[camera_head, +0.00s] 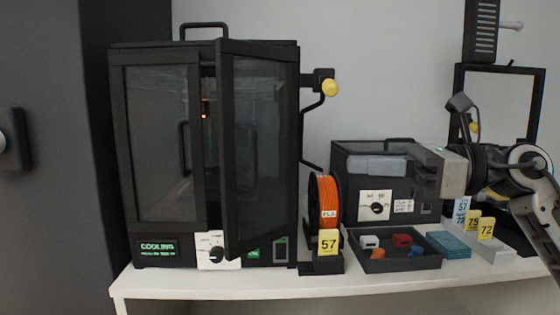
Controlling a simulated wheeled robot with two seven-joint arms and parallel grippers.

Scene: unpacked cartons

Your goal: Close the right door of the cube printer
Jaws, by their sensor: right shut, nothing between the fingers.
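The cube printer (160,232) is a black cabinet with dark glass doors on the white table. Its left door (160,145) looks flush with the front. Its right door (257,150) stands ajar, with its free left edge swung out towards me and its hinge side at the right. A dark gap shows between the doors, with a small orange light inside. My right gripper (422,172) comes in from the right, points left and is shut and empty. It is well to the right of the door, apart from it, in front of a smaller black box. My left gripper is not in view.
An orange filament spool (326,200) and a yellow "57" tag (328,242) stand right of the printer. The black box (343,160), a dark tray (385,264) of small parts and several yellow tags are further right. A yellow knob (330,88) sticks out beside the printer.

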